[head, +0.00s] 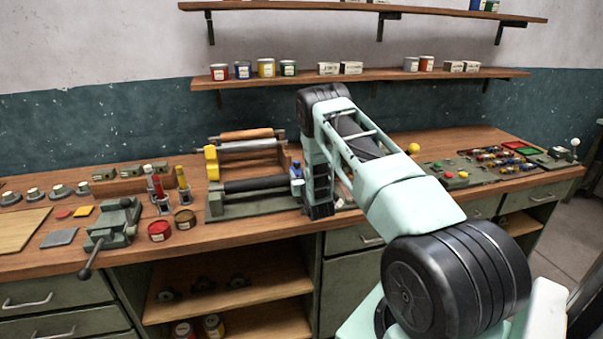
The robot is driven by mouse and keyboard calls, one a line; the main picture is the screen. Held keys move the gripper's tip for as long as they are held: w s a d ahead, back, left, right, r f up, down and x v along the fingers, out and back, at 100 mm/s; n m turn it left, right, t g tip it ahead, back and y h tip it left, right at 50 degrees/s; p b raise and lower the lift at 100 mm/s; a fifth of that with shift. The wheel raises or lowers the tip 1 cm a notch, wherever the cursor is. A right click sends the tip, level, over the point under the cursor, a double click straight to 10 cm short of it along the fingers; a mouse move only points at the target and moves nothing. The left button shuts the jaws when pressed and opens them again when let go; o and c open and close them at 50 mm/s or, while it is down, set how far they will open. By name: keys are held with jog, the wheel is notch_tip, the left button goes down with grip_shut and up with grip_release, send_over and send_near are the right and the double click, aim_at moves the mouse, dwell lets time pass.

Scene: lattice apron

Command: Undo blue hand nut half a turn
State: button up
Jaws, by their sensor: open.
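The blue hand nut (296,169) shows at the right end of the roller press (258,208) on the workbench. A yellow hand nut (211,163) is at the press's left end. My arm comes in from the lower right, bends at the back and drops down beside the blue nut. My gripper (303,187) is at the low end of the arm, right by the blue nut. It is open. Its fingers are small and partly hidden, and I cannot tell whether they touch the nut.
Coloured parts in trays (500,158) lie to the right. A shelf (360,77) with tins and boxes hangs behind my arm.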

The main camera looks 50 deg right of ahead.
jog(key=c, duration=1)
jog(key=shift+o, duration=0.2)
jog(key=shift+f+b, duration=0.1)
jog(key=shift+b, duration=0.35)
jog(key=shift+f+n+t+y+b, duration=0.1)
jog(key=shift+n+t+y+b, duration=0.2)
jog(key=shift+n+y+b, duration=0.15)
jog(key=n+y+b, duration=0.1)
jog(key=y, duration=0.1)
jog(key=n+t+y+b, duration=0.1)
jog(key=y+b, duration=0.1)
jog(key=shift+d+f+n+t+b, duration=0.1)
jog(key=shift+n+t+b, duration=0.2)
jog(key=shift+n, duration=0.05)
jog(key=n+y+b, duration=0.2)
jog(key=y+b, duration=0.1)
jog(key=y, duration=0.1)
jog(key=shift+n+y, duration=0.35)
jog(key=shift+n, duration=0.05)
jog(key=shift+r+n+y+b, duration=0.25)
jog(key=shift+n+y+b, duration=0.3)
jog(key=shift+y, duration=0.55)
